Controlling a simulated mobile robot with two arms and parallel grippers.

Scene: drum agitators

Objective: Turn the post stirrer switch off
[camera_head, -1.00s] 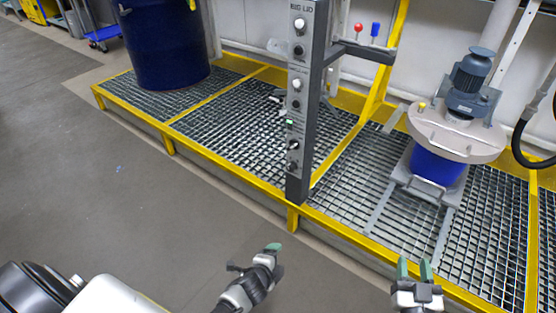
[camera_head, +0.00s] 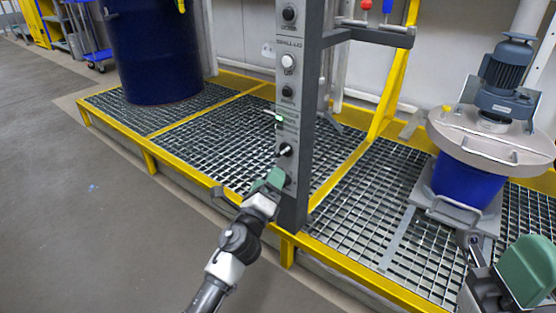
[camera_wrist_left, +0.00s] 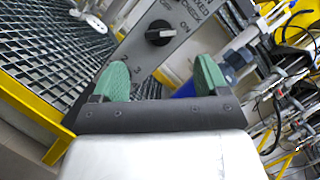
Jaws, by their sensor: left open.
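The grey control post (camera_head: 292,205) stands at the platform's front edge with a column of knobs. Its lowest knob, a black rotary switch (camera_head: 285,149), sits just above my left gripper (camera_head: 270,180). In the left wrist view this switch (camera_wrist_left: 159,33) lies beyond the fingertips, not touched. Its white mark points right, towards the letters "ON". My left gripper (camera_wrist_left: 160,80) is open and empty, with green fingertips apart. My right gripper (camera_head: 525,270) is at the lower right of the head view, cut off by the edge; its opening is unclear.
A grey bracket (camera_head: 365,38) with a red and a blue knob juts right from the post. A blue drum with a lid and motor (camera_head: 467,183) stands on the grating at right. A dark blue barrel (camera_head: 155,60) stands at left. The floor in front is clear.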

